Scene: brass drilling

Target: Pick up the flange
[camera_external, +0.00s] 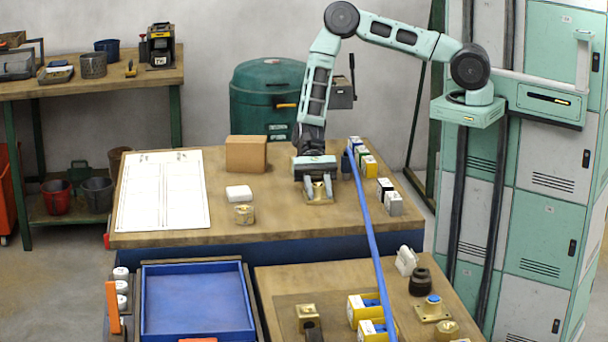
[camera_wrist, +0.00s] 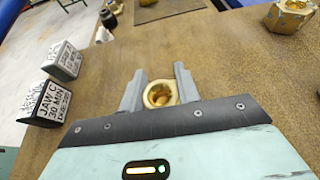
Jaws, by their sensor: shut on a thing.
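The flange (camera_external: 319,200) is a brass piece with a flat square base, on the wooden bench below my arm. My gripper (camera_external: 318,183) points straight down and is shut on its upper part. In the wrist view the flange's round brass collar (camera_wrist: 160,95), with a hole in it, sits between the two grey fingers of my gripper (camera_wrist: 159,78). Its base is mostly hidden there. The flange appears at bench level; I cannot tell whether it is clear of the surface.
A brass part (camera_external: 244,214) and a white block (camera_external: 239,193) lie to the left, with a cardboard box (camera_external: 246,155) behind. Labelled jaw blocks (camera_wrist: 47,101) stand nearby. A long blue bar (camera_external: 367,225) runs right of my gripper. A blue tray (camera_external: 197,300) is in front.

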